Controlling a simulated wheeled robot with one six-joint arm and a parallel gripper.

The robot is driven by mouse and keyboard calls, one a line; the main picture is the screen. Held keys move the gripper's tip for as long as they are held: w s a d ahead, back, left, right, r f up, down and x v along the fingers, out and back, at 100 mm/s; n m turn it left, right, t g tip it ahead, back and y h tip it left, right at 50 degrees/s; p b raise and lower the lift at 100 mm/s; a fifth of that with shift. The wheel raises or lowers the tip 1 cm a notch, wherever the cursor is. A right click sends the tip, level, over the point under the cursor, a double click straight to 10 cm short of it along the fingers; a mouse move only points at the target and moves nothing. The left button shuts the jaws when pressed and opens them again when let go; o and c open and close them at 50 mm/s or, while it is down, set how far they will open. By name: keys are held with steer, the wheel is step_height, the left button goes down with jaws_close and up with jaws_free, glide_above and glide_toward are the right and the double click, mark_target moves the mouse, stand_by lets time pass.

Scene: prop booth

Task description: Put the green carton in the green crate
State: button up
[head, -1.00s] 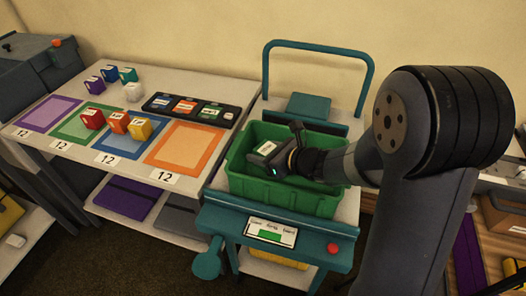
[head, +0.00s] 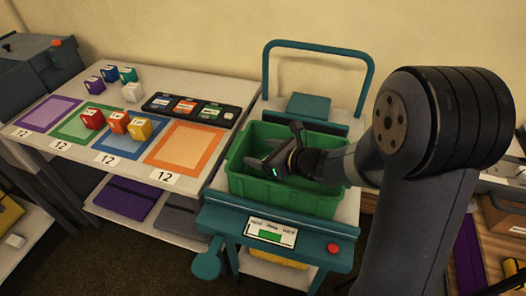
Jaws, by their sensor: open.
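The green crate (head: 285,198) stands on a cart with a teal frame. My gripper (head: 274,150) is open, with its fingers over the crate's opening and pointing to the left. Nothing shows between the fingers. The green carton is not visible now. The crate's front wall and my gripper hide much of the crate's floor, so I cannot see whether the carton lies there.
The cart's teal handle (head: 318,48) rises behind the crate. A small panel (head: 270,233) and a red button (head: 333,249) are in front.

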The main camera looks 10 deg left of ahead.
steer(key=shift+r+p, duration=0.45)
steer(key=shift+r, duration=0.2)
steer(key=v, duration=1.2)
steer(key=shift+f, duration=0.25)
